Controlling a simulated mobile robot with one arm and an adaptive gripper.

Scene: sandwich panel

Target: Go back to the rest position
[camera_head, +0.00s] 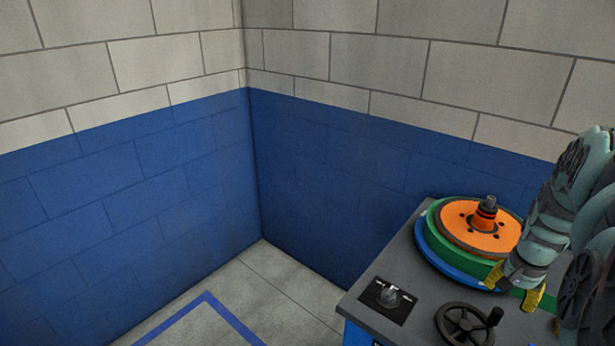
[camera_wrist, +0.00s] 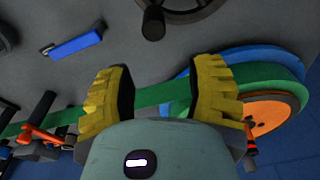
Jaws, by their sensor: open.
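My gripper (camera_wrist: 160,92) is open, with its two yellow ribbed fingers apart in the wrist view. In the head view it shows at the right (camera_head: 517,284), over the grey panel top (camera_head: 405,262) and close to the stacked discs. Nothing is seen held between the fingers. A green strap or band (camera_wrist: 152,97) runs behind the fingers in the wrist view. Whether the fingers touch it, I cannot tell. The stack has an orange disc (camera_head: 462,232) on top, a green disc (camera_head: 433,224) under it and a blue disc (camera_head: 427,252) at the bottom.
A black handwheel (camera_head: 462,328) and a small switch on a black plate (camera_head: 388,297) are on the panel's front part. In the wrist view, a blue bar handle (camera_wrist: 75,45) and an orange-and-black clamp-like part (camera_wrist: 38,133) lie left. Walls stand behind; floor at left is clear.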

